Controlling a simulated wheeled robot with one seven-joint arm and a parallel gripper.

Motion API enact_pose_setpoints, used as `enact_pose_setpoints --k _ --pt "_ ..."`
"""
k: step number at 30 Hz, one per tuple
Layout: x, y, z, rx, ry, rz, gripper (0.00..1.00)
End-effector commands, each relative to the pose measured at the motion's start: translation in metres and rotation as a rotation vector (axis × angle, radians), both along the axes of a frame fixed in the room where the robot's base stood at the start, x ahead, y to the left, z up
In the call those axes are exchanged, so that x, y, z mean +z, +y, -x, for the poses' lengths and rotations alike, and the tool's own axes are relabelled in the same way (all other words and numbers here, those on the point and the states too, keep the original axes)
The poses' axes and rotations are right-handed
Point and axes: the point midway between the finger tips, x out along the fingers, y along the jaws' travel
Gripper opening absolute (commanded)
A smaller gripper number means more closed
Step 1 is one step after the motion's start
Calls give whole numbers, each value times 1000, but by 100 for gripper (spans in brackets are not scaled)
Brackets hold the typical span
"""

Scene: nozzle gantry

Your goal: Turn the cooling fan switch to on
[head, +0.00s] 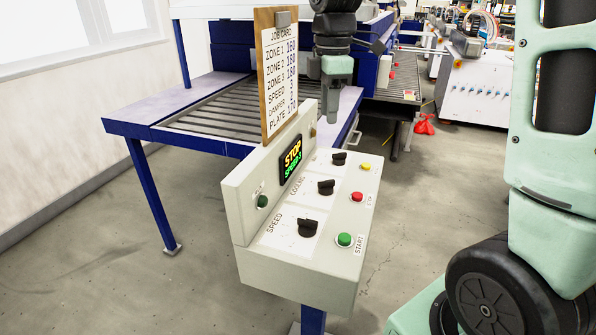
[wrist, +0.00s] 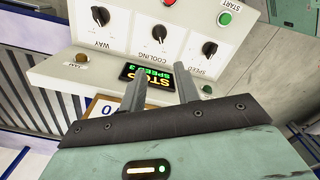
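The control panel (head: 297,250) is a light grey box with three black knobs on its sloped top. The middle knob, labelled COOLING, is the cooling switch (head: 326,187); it also shows in the wrist view (wrist: 159,34). Its exact setting is too small to read surely. My gripper (head: 329,103) hangs fingers down above the far end of the panel, apart from the knobs. In the wrist view my gripper (wrist: 160,90) has its two fingers spread with nothing between them; the display (wrist: 146,83) reading STOP, SPEED 3 lies beyond them.
The SPEED knob (head: 307,227) and the WAY knob (wrist: 100,16) flank the cooling knob. Green (head: 345,239), red (head: 357,197) and yellow (head: 366,166) buttons line the right edge. A job card board (head: 278,80) stands upright behind, close to my gripper. The blue-framed conveyor (head: 215,105) lies beyond.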

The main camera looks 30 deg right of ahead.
Motion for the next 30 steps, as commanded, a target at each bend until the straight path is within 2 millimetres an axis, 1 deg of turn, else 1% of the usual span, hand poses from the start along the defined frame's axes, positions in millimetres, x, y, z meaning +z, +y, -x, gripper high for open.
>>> enact_pose_setpoints --k 2,5,8,21,27,30 --pt "-4 -3 0 4 3 1 32" --pt "-16 -2 0 5 4 1 32" --pt "-34 -2 0 6 5 0 32" --pt "-126 -1 1 6 6 1 32" --pt "-157 -1 1 5 4 1 32" --pt "-166 -1 0 4 2 1 32"
